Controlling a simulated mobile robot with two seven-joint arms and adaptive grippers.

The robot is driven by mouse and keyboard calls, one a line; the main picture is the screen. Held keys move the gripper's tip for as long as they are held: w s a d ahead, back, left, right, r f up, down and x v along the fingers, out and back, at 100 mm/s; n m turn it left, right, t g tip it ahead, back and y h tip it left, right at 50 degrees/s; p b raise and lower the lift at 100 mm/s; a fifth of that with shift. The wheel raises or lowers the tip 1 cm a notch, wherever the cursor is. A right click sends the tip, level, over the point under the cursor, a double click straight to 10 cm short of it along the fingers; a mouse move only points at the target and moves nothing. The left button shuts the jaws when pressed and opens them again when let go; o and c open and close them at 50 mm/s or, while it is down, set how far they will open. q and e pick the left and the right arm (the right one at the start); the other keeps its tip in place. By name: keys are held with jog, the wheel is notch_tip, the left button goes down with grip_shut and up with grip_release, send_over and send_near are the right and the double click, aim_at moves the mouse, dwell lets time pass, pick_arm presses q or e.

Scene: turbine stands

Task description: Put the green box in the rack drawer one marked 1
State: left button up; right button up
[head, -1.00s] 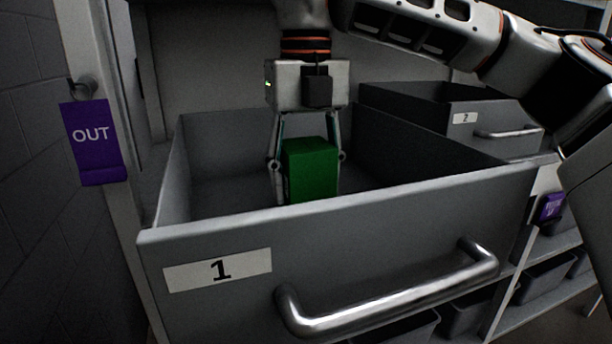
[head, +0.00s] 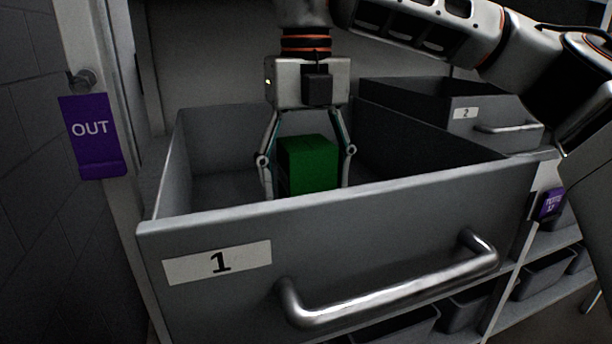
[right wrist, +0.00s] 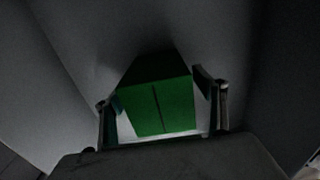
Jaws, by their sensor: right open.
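The green box (head: 309,165) is inside the open drawer marked 1 (head: 400,218), behind its front panel. The panel hides the lower end of the box. My right gripper (head: 306,185) reaches down into the drawer with its fingers spread on either side of the box. In the right wrist view the green box (right wrist: 158,105) sits between the open fingers (right wrist: 160,125), with a gap showing at each side. My left gripper is not in view.
A second open drawer marked 2 (head: 440,110) is at the back right. A purple OUT tag (head: 92,137) hangs at the left. Shelf bins (head: 545,275) are at the lower right. Drawer one has free room left of the box.

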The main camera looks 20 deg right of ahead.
aim_at(306, 142)
jog(key=shift+r+p, duration=1.1)
jog(key=shift+r, duration=2.45)
